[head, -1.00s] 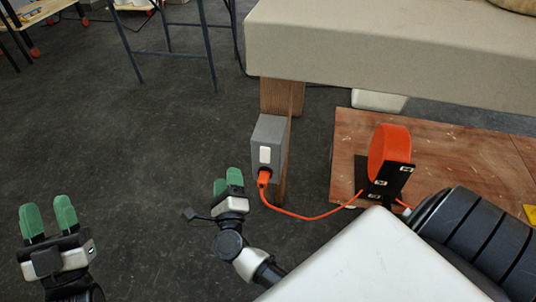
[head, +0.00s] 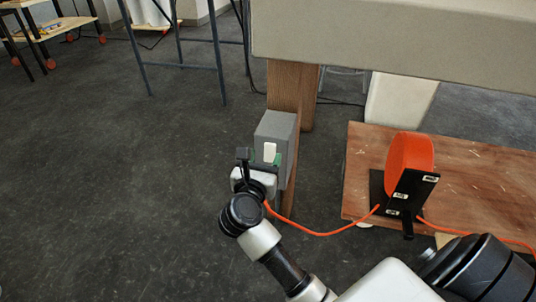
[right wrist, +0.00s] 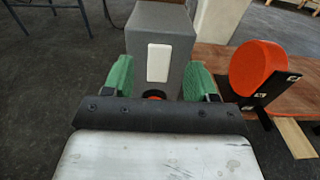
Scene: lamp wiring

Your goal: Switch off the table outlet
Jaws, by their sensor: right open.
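The table outlet (head: 276,128) is a grey box on a wooden table leg. A white rocker switch (head: 270,152) is on its front face, and the switch (right wrist: 158,62) shows whole in the right wrist view. My right gripper (head: 263,161) is at the front of the box. In the right wrist view, the gripper's green fingers (right wrist: 159,80) are open, one on each side of the box's lower front, with nothing held. I cannot tell whether they touch the box. A bit of the orange plug (right wrist: 154,94) shows below the switch, mostly hidden. My left gripper is out of view.
An orange cable (head: 318,233) runs from the outlet to an orange reel (head: 410,155) on a black stand. The reel stands on a wooden board (head: 365,150) to the right. The pale tabletop (head: 400,35) overhangs behind.

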